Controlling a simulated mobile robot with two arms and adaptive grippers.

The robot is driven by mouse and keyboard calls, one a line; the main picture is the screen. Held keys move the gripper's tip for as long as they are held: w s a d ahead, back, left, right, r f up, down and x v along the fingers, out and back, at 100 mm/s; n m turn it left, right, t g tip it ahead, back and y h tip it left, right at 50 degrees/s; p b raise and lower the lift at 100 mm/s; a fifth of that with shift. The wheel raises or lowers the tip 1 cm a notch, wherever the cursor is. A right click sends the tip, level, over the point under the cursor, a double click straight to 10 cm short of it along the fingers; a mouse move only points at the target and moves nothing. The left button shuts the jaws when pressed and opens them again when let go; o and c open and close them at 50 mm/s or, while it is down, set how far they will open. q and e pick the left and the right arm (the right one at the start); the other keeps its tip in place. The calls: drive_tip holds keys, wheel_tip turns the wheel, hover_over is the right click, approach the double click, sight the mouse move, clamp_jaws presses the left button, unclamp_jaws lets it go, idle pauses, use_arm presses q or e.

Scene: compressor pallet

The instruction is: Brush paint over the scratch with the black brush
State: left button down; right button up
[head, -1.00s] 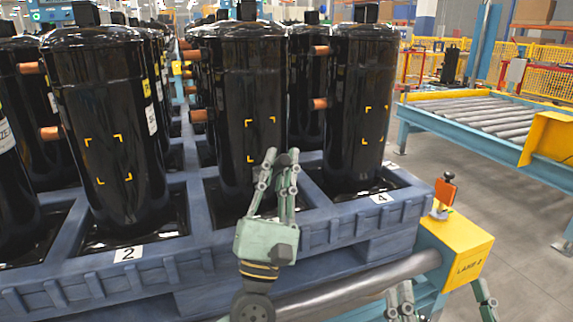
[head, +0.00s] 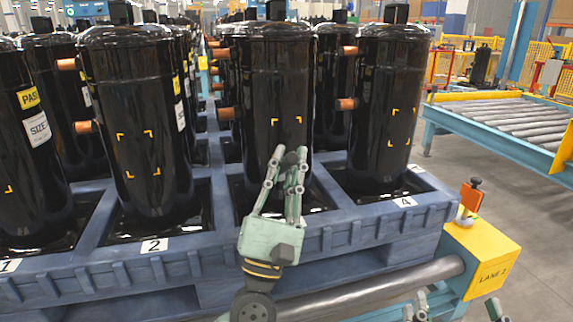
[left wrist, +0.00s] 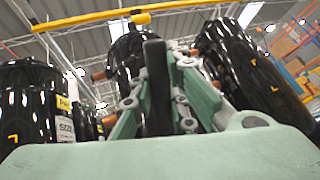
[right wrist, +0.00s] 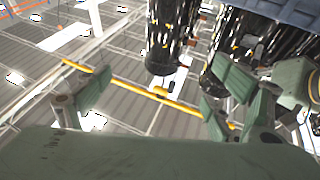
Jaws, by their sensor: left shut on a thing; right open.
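My left gripper (head: 290,158) is shut on a dark, upright thing, seen between its fingers in the left wrist view as the black brush (left wrist: 157,88). In the head view the brush is hard to make out against the black compressor (head: 275,95) behind the fingers. Yellow corner marks (head: 299,121) frame a patch on that compressor, just above the fingertips. I cannot make out a scratch in any frame. My right gripper (right wrist: 162,88) is open and empty; only its fingertips show at the bottom right of the head view.
More black compressors with corner marks stand in a blue pallet (head: 205,249) with numbered slots. A yellow box (head: 485,258) marked LANE 2 carries an orange piece with a black knob (head: 470,196). A grey rail (head: 375,287) runs below. A roller conveyor (head: 505,116) stands at right.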

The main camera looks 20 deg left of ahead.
use_arm(q)
drive_tip(key=shift+w+d+b, duration=0.6)
drive_tip(key=shift+w+d, duration=1.15)
drive_tip(key=shift+d, duration=0.8)
drive_tip(key=shift+s+a, duration=0.6)
drive_tip(key=shift+a, duration=0.25)
drive_tip(key=shift+s+a, duration=0.6)
drive_tip(key=shift+a, duration=0.3)
drive_tip(key=shift+s+a, duration=0.6)
drive_tip(key=shift+a, duration=0.25)
use_arm(e)
drive_tip(key=r+t, duration=0.1)
drive_tip(key=s+r+y, duration=0.1)
drive_tip(key=r, duration=0.1)
drive_tip(key=shift+s+r+t, duration=0.1)
drive_tip(key=shift+s+t, duration=0.1)
drive_tip(key=shift+t, duration=0.2)
use_arm(q)
drive_tip(key=shift+d, duration=0.1)
